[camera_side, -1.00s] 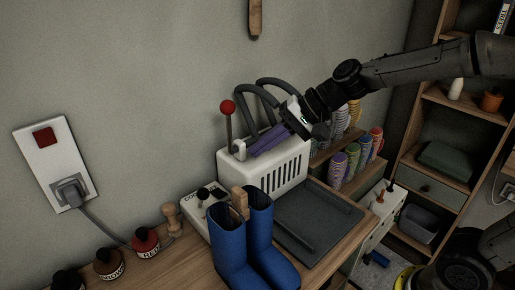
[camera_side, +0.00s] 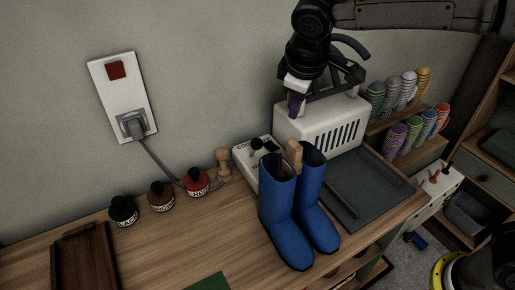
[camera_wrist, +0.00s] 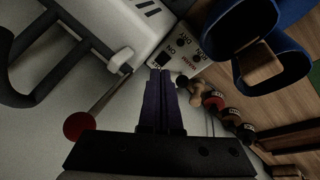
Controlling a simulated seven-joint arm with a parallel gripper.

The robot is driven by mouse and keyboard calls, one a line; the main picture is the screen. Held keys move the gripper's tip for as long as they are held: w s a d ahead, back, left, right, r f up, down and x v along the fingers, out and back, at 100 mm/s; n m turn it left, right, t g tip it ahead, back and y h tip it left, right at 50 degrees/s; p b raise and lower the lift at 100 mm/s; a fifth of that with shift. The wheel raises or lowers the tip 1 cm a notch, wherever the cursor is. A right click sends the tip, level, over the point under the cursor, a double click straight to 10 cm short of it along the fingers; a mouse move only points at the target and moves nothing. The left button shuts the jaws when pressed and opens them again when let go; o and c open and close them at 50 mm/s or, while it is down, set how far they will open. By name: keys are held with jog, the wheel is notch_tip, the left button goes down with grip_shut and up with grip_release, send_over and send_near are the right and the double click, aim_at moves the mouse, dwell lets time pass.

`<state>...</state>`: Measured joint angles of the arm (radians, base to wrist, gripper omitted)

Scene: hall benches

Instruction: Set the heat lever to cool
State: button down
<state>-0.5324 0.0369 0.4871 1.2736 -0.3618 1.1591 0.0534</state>
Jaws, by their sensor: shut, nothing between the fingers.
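The heat lever is a short lever with a round black knob (camera_side: 256,144) on a small white control box (camera_side: 241,155), left of the white machine. My gripper (camera_side: 296,112) has purple fingers, points down and is shut on nothing. It is above and right of the knob, in front of the machine. The fingers (camera_wrist: 160,75) also show in the wrist view.
Blue boots (camera_side: 292,205) stand close in front of the box. The white machine (camera_side: 325,128) has a red-ball lever (camera_wrist: 78,125) beside my fingers in the wrist view. A wooden peg (camera_side: 223,163) and several bottles (camera_side: 161,195) stand left. A dark tray (camera_side: 365,190) lies right.

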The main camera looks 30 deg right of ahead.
aim_at(257, 149)
jog(key=s+a+f+n+t, duration=0.1)
jog(key=a+n, duration=0.1)
jog(key=a, duration=0.7)
jog(key=shift+s+n, duration=0.35)
jog(key=shift+n, duration=0.05)
jog(key=shift+a+f, duration=0.1)
jog(key=x, duration=1)
jog(key=shift+w, duration=0.15)
